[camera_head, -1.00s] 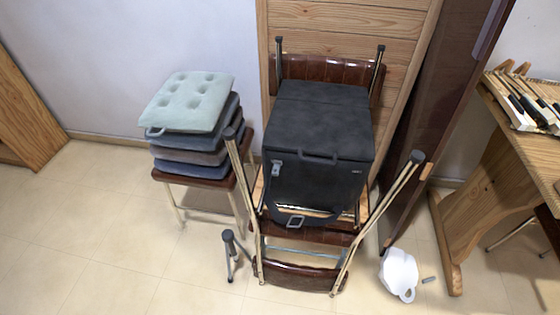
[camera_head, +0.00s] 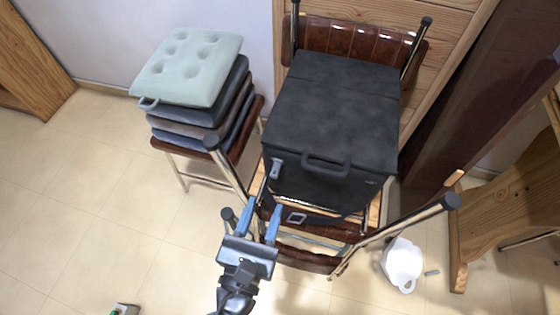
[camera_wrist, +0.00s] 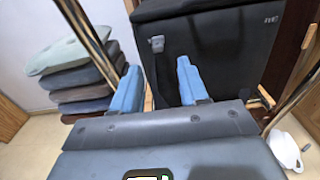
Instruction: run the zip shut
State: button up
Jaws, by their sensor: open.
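I cannot tell whether this tab is the zip's pull, and the zip line itself is too fine to make out. A dark handle (camera_head: 326,163) is at the front. My gripper (camera_head: 261,214) is open and empty, below and in front of the tab. In the wrist view its blue fingers (camera_wrist: 160,68) point towards the bag's front, with the tab between them, farther off.
The chair's metal legs (camera_head: 404,233) stick out on both sides of the bag. A stool with stacked cushions (camera_head: 187,67) stands at left. A white container (camera_head: 402,264) is on the floor at right. The floor at front left is mostly clear.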

aim_at(273, 177)
jog(key=x, duration=0.8)
jog(key=shift+a+r, duration=0.15)
jog(key=shift+r, duration=0.1)
grip_shut()
jog(key=shift+r, duration=0.1)
dwell(0.4)
